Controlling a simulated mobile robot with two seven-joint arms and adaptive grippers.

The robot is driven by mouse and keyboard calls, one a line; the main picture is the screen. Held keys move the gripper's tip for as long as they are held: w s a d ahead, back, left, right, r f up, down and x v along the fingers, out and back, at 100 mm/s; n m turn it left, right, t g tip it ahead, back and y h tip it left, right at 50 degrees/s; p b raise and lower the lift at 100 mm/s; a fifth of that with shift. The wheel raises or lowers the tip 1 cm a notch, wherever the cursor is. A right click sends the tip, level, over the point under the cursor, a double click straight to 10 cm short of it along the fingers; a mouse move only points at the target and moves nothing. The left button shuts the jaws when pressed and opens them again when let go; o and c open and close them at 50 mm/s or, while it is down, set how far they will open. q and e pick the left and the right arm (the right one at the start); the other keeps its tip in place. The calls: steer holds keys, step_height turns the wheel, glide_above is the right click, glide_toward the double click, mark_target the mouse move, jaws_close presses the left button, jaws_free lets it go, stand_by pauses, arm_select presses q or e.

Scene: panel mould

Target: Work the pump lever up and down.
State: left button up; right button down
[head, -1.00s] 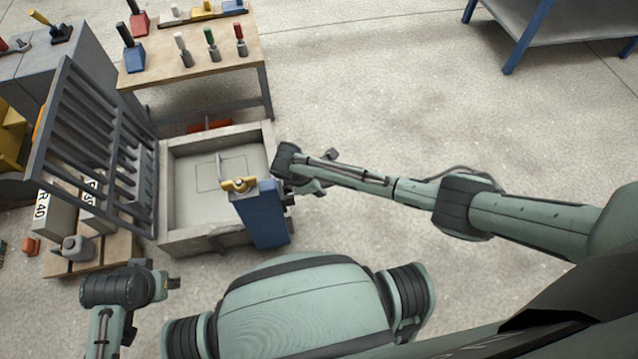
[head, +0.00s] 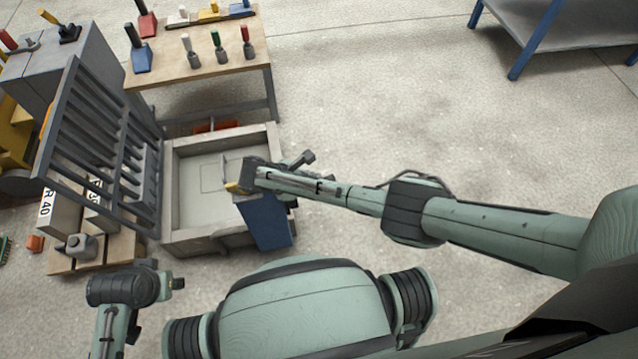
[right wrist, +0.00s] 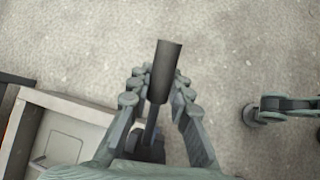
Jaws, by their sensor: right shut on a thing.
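The pump is a blue box (head: 265,222) at the front right corner of the shallow grey mould (head: 200,190). Its yellow top fitting (head: 232,187) is mostly hidden by my right wrist in the head view. The pump lever has a dark round handle (right wrist: 165,72), also seen at its end in the head view (head: 307,158). My right gripper (right wrist: 157,88) is shut on this handle, with fingers on both sides and the end sticking out beyond them. My left gripper (head: 177,283) hangs at the lower left, away from the pump; its jaws are too small to read.
A dark barred rack (head: 95,145) stands tilted at the mould's left. A wooden table (head: 175,75) with coloured-handled tools stands behind. Labelled blocks (head: 58,212) sit on a low board at left. The floor (head: 400,110) right of the mould is clear.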

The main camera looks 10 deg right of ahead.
steer(key=c, duration=1.4)
jaws_free()
steer(key=shift+o, duration=0.2)
steer(key=v, duration=1.2)
steer(key=shift+s+a, duration=0.1)
